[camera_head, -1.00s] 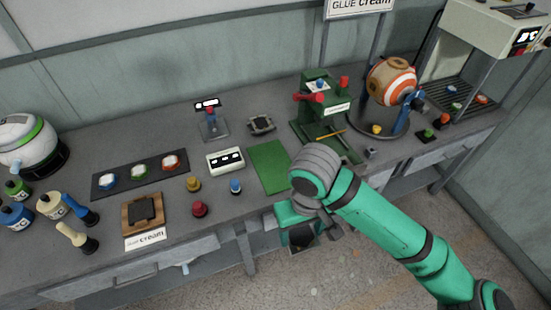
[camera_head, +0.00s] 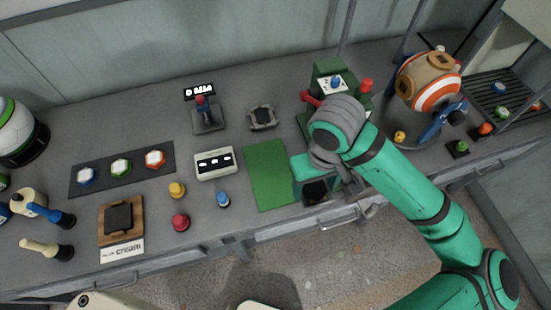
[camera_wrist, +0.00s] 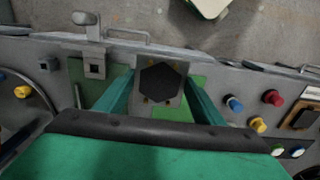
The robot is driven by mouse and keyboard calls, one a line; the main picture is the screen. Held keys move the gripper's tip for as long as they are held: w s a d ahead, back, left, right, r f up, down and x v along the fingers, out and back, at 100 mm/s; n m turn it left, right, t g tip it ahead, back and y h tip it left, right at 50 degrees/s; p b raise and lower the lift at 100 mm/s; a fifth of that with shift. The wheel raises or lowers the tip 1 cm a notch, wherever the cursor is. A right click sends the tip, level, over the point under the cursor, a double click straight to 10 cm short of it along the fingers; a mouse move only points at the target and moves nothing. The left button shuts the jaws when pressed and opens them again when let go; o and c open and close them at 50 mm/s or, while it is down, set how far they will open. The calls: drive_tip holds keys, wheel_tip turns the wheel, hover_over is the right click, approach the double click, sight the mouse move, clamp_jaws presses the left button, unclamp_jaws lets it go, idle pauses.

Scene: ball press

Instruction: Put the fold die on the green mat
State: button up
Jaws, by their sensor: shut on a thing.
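My gripper (camera_head: 314,178) is shut on a grey plate with a black hexagonal face, which I take to be the fold die (camera_wrist: 160,84). In the wrist view the die sits between the two green fingers. In the head view it shows as a dark piece by the bench's front edge, partly hidden by my gripper. The green mat (camera_head: 266,176) lies flat and empty on the bench, just left of my gripper. Part of the mat (camera_wrist: 195,104) shows in the wrist view behind the fingers. The die's height above the bench is hard to tell.
The green press (camera_head: 327,72) stands behind my gripper, partly hidden by my arm. A white display box (camera_head: 215,162) and a blue button (camera_head: 223,199) stand left of the mat. A dark clamp-like piece (camera_head: 262,117) lies behind it. An orange-striped ball (camera_head: 430,85) stands right.

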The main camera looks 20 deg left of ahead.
drive_tip(key=w+a+f, duration=0.4)
drive_tip(key=a, duration=0.5)
hover_over(273, 180)
drive_tip(key=d, duration=0.1)
drive_tip(key=f, duration=0.4)
drive_tip(key=shift+s+f, duration=0.25)
drive_tip(key=shift+f, duration=0.05)
drive_tip(key=shift+w+a+f, duration=0.1)
drive_tip(key=shift+a+f, duration=0.1)
drive_tip(key=shift+f, duration=0.15)
drive_tip(key=f, duration=0.3)
drive_tip(key=shift+w+a+f, duration=0.25)
drive_tip(key=shift+f, duration=0.05)
drive_tip(key=shift+d, duration=0.15)
drive_tip(key=shift+s+f, duration=0.15)
drive_tip(key=o, duration=1.2)
drive_tip(key=shift+o, duration=0.2)
